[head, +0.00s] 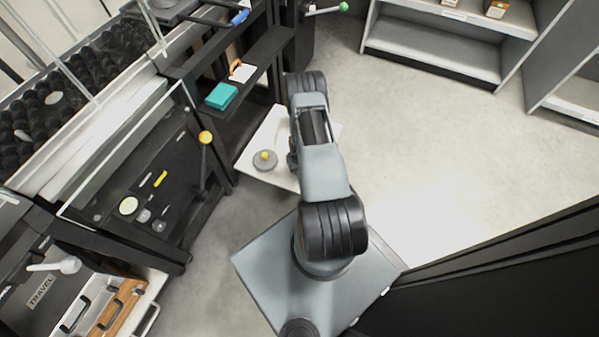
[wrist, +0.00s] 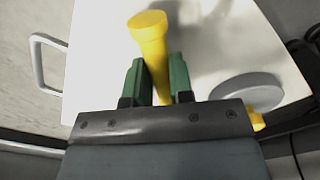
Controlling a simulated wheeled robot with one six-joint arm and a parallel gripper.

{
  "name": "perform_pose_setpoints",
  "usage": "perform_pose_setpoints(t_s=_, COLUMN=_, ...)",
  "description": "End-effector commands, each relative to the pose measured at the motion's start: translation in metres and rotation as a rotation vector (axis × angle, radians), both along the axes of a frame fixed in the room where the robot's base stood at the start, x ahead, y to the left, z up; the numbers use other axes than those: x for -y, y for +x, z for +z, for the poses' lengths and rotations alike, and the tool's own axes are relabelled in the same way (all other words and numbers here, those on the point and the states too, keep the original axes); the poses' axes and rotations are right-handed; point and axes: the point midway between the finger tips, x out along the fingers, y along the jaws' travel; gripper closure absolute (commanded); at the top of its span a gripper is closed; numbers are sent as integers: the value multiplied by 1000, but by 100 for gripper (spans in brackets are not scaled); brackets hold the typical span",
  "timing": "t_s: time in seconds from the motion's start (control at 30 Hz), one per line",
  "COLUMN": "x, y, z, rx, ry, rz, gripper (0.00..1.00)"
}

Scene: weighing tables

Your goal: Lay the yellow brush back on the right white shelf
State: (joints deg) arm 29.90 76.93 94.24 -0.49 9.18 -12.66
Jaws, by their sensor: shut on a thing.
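My gripper (wrist: 157,82) has green fingers shut on the yellow brush (wrist: 150,40) in the wrist view. Its yellow shaft runs between the fingers, with a wider round end beyond them. The rest of the brush is hidden behind the gripper body. Behind it is a white shelf (wrist: 100,50), and I cannot tell whether the brush touches it. In the head view a white shelf (head: 252,152) shows beside my arm, which hides the gripper and the brush there. I cannot tell from the pictures which shelf counts as the right one.
A grey disc (head: 265,164) with a yellow knob sits on the white shelf; a grey disc also shows in the wrist view (wrist: 247,90). A teal box (head: 221,96) stands on a dark shelf at left. The floor (head: 420,150) at right is clear.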

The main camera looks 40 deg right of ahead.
Motion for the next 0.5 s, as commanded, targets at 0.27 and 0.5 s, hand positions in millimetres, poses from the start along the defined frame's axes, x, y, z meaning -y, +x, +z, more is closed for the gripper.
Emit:
perform_pose_setpoints(t_s=0.27, x=0, y=0, z=-19, rx=1, ry=0, rz=0, gripper=92)
perform_pose_setpoints(t_s=0.5, x=0, y=0, z=-22, rx=0, ry=0, rz=0, gripper=92)
